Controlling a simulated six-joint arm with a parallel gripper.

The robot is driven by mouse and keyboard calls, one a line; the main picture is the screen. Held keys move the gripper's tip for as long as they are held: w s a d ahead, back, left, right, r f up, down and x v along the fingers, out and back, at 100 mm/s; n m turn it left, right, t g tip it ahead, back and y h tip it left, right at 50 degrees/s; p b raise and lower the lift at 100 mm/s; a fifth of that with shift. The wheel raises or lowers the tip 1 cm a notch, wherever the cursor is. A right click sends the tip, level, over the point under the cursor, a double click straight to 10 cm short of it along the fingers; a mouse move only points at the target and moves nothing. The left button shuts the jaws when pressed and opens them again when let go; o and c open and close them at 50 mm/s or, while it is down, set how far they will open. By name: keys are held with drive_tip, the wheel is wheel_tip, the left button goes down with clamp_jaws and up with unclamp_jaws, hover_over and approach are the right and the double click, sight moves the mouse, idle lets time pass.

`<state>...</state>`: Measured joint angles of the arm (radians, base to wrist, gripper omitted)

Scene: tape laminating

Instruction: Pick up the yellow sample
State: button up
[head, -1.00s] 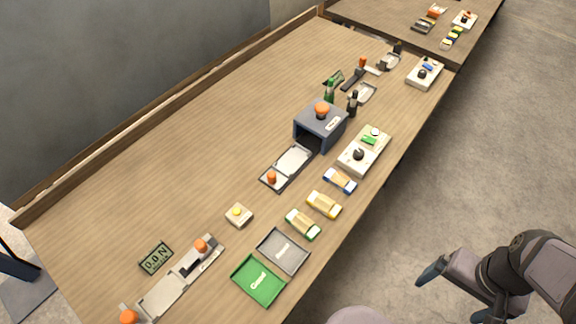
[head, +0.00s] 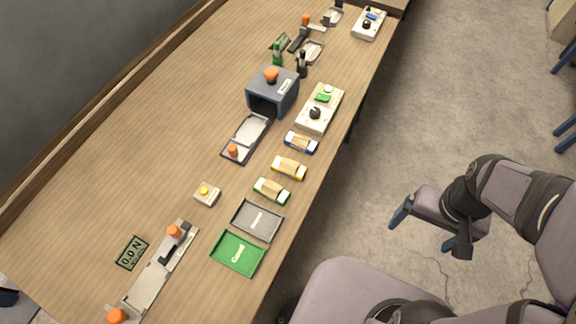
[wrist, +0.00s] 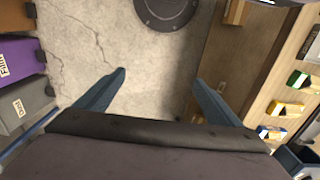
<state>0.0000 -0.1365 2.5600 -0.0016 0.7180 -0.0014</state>
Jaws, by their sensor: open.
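The yellow sample (head: 289,167) lies on the table near its right edge. It is a small block with yellow ends and a pale tan middle, between the blue sample (head: 301,142) and the green sample (head: 271,190). It also shows at the right of the wrist view (wrist: 287,108). My gripper (head: 424,232) is off the table to the right, over the floor and well apart from the sample. In the wrist view its two blue fingers (wrist: 160,77) are spread, with only floor between them.
A grey tray (head: 257,220) and a green tray (head: 238,253) lie in front of the samples. A grey box machine (head: 273,92) and a pale device (head: 320,109) stand behind. In the wrist view, purple and grey bins (wrist: 18,98) stand at the left.

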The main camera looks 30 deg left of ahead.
drive_tip(key=c, duration=0.7)
drive_tip(key=shift+c, duration=0.2)
drive_tip(key=w+a+n+b, duration=0.2)
drive_tip(key=w+a+n, duration=0.45)
drive_tip(key=a, duration=0.25)
drive_tip(key=r+n+b, duration=0.1)
drive_tip(key=n+b, duration=0.2)
drive_tip(key=n, duration=0.9)
hover_over(285, 163)
drive_tip(key=shift+a+r, duration=0.15)
drive_tip(key=shift+a, duration=0.05)
drive_tip(key=shift+d+f+p, duration=0.2)
drive_tip(key=shift+f+p, duration=0.45)
drive_tip(key=shift+f, duration=3)
